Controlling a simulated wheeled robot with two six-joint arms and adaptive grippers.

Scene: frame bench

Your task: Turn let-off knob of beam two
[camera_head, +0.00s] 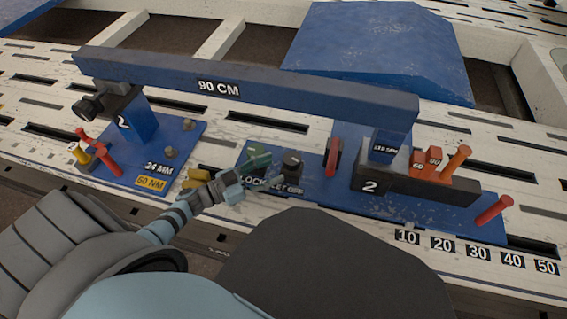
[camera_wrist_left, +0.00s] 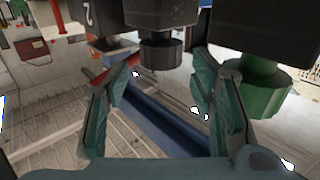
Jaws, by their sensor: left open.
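Beam two is the long dark-blue beam (camera_head: 245,83) marked 90 CM, lying across posts marked 2. On its blue base plate (camera_head: 345,192) are a green knob (camera_head: 259,160) and, right of it, a black knob (camera_head: 291,163), above lettering reading LOCK and LET OFF. My left gripper (camera_head: 240,186) is open in front of these knobs, partly covering the lettering. In the left wrist view, a dark ridged knob (camera_wrist_left: 154,55) shows between the open fingertips (camera_wrist_left: 164,75), with a visible gap on both sides. The green knob (camera_wrist_left: 257,87) is right of the fingers. My right gripper is out of view.
A red lever (camera_head: 333,157), orange blocks (camera_head: 425,165), and orange (camera_head: 456,158) and red (camera_head: 493,210) pegs stand to the right. A second blue plate (camera_head: 190,133) with red and yellow handles is left. A blue sloped block (camera_head: 380,50) lies behind the beam.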

